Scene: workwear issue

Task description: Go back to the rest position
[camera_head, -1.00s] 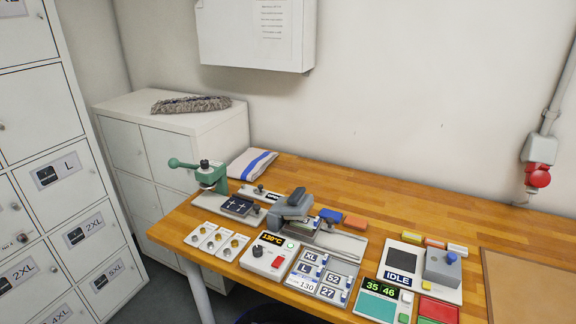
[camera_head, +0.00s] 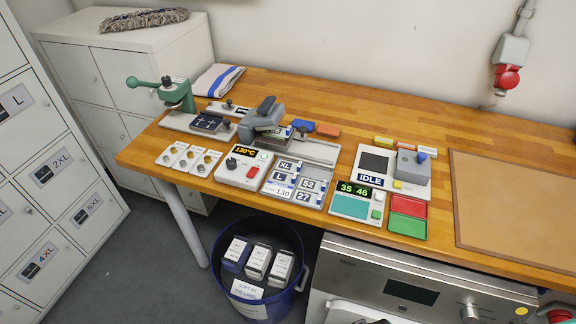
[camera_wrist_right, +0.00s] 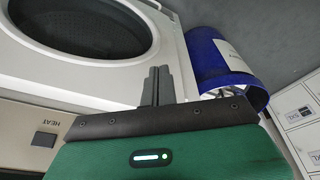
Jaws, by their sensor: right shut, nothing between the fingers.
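My right gripper (camera_wrist_right: 157,75) shows in the right wrist view. Its two dark fingers are together with nothing between them, in front of the green hand body. Beyond the fingers are a white machine front with a round dark door (camera_wrist_right: 80,28) and a blue bin (camera_wrist_right: 215,58) to the right. The fingers hold no object. My left gripper does not show in either view. In the head view, neither gripper is clearly seen over the workbench.
Lockers (camera_head: 40,150) stand left.

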